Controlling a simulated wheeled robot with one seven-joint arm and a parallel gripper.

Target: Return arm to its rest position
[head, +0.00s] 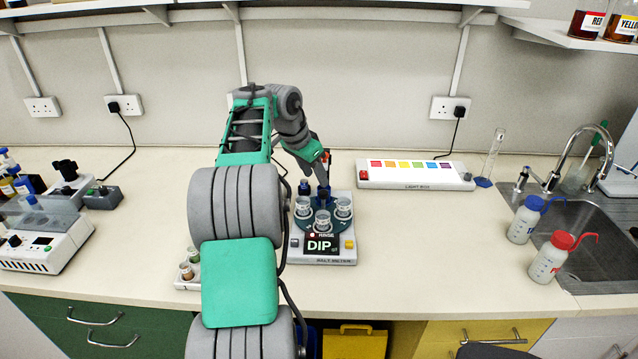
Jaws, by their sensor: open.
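My arm, grey and green, reaches over the bench in the head view. My gripper (325,175) is at the back of the salt meter (347,257), above or just behind its round dark holder. It looks small and its fingers are partly hidden, but it is open.
A small rack with vials (187,272) is partly hidden behind my arm. A light box (415,175) lies at the back right. Wash bottles (525,220) stand by the sink (590,245). Lab devices (45,235) fill the left. Bench between meter and bottles is clear.

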